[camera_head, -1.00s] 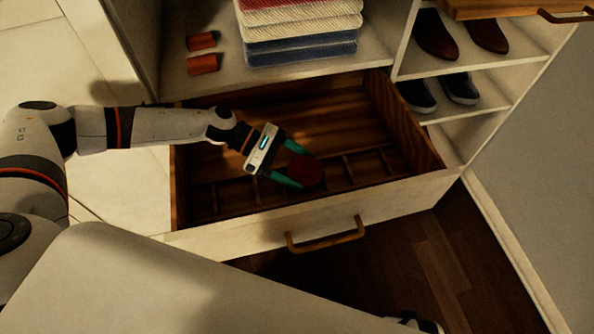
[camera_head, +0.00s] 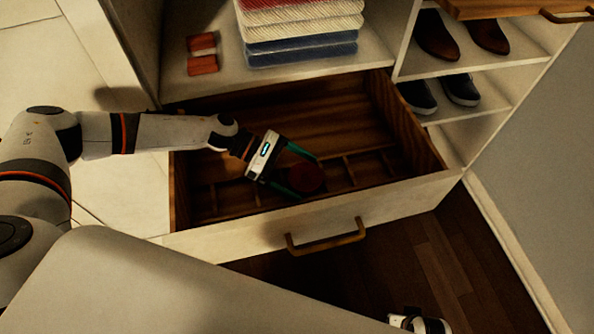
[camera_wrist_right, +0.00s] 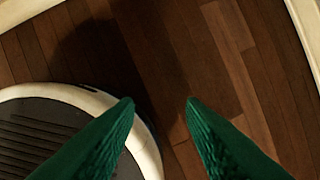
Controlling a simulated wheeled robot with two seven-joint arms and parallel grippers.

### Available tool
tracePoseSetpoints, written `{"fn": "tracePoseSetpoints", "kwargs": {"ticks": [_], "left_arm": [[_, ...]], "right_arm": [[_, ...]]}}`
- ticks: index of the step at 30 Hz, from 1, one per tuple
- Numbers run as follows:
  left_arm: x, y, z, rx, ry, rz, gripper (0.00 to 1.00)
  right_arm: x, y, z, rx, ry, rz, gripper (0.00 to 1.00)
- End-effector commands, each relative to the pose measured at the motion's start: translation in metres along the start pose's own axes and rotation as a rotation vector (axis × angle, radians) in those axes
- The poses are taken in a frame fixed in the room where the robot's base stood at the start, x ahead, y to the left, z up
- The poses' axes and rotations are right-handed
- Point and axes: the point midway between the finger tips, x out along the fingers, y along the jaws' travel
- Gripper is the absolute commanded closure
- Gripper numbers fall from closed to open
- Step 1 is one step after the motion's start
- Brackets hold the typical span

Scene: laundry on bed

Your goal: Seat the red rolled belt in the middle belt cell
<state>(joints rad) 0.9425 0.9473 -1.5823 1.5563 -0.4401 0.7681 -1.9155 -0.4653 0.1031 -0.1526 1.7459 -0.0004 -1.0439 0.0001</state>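The red rolled belt (camera_head: 306,179) is a dark red round coil in the row of small cells along the front of the open drawer, near the middle of that row. I cannot tell whether it lies flat on the cell floor. My left gripper (camera_head: 310,177) reaches into the drawer, its green fingers spread apart on either side of the belt. The shadow hides whether a finger still touches it. My right gripper (camera_wrist_right: 160,101) is open and empty over the dark wood floor in the right wrist view.
The drawer front (camera_head: 400,203) with its wooden handle (camera_head: 327,238) is pulled out. Thin dividers (camera_head: 348,170) split the cells. Two red rolls (camera_head: 203,64) and folded textiles (camera_head: 300,30) lie on the shelf above. Shoes (camera_head: 460,90) stand on shelves at right.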

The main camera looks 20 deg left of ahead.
Motion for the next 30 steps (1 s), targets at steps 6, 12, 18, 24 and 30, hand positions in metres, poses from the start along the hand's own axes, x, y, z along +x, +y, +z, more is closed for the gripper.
{"fn": "tracePoseSetpoints", "kwargs": {"ticks": [6, 12, 18, 24, 30], "left_arm": [[0.000, 0.000, -0.001, 0.000, 0.000, 0.000, 0.07], [-0.012, -0.001, -0.002, 0.000, -0.002, -0.005, 0.07], [-0.050, -0.001, -0.002, 0.001, -0.003, -0.003, 0.07], [-0.072, -0.001, -0.002, 0.001, -0.003, 0.000, 0.07], [-0.077, -0.001, -0.003, 0.001, -0.002, 0.002, 0.07]], "right_arm": [[0.000, 0.000, -0.001, 0.000, -0.001, 0.000, 0.64], [0.013, -0.001, -0.015, -0.001, 0.020, -0.001, 0.64], [0.008, -0.001, -0.008, -0.001, 0.010, -0.001, 0.64], [0.004, -0.001, -0.004, -0.001, 0.002, -0.001, 0.64], [0.003, -0.001, -0.004, -0.001, 0.007, -0.001, 0.64]]}}
